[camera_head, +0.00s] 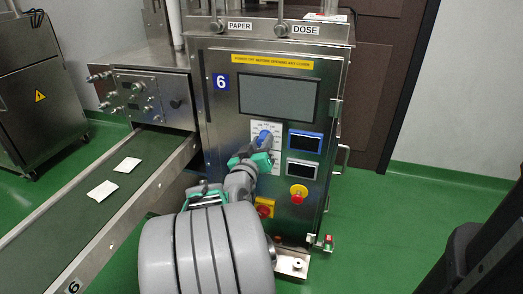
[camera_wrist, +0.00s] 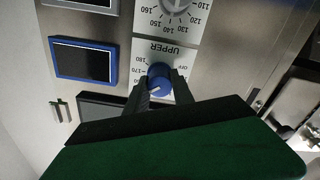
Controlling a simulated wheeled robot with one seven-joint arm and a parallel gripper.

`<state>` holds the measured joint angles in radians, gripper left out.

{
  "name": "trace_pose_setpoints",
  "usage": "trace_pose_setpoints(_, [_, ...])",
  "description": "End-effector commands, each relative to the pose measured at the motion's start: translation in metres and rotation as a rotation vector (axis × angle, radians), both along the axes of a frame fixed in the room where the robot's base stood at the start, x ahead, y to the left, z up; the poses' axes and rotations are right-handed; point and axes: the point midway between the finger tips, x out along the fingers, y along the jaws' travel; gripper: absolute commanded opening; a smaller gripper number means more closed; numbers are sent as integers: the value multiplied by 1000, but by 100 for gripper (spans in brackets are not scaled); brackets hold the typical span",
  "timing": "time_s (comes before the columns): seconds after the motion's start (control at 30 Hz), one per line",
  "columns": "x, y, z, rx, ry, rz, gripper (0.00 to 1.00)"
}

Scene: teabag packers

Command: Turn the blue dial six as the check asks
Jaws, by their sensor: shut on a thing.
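The blue dial (camera_head: 263,135) sits on a white scale plate on the front of the steel machine marked 6 (camera_head: 221,82). In the wrist view the blue dial (camera_wrist: 159,76) shows upside down beside the word UPPER, with a white pointer mark on its lower left, near 160–170. My gripper (camera_head: 262,149) reaches up to the panel. In the wrist view my gripper's fingers (camera_wrist: 161,88) stand on either side of the dial, shut on it. Part of the scale is hidden behind the fingers.
A blue-framed display (camera_head: 305,141) and a grey-framed display (camera_head: 302,169) are right of the dial. A red emergency button (camera_head: 298,193) and a red-yellow switch (camera_head: 264,208) are lower. A grey dial (camera_wrist: 176,5) is close by. A conveyor (camera_head: 140,177) carries two white packets.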

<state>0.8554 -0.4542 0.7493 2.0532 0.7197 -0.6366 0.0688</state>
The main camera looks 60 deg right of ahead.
Motion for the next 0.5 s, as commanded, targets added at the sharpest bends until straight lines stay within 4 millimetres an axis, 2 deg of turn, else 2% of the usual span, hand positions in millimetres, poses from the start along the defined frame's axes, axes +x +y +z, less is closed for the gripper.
trace_pose_setpoints(0.2, [0,0,0,12,-101,0,0])
trace_pose_setpoints(0.5, [0,0,2,21,-150,-1,0])
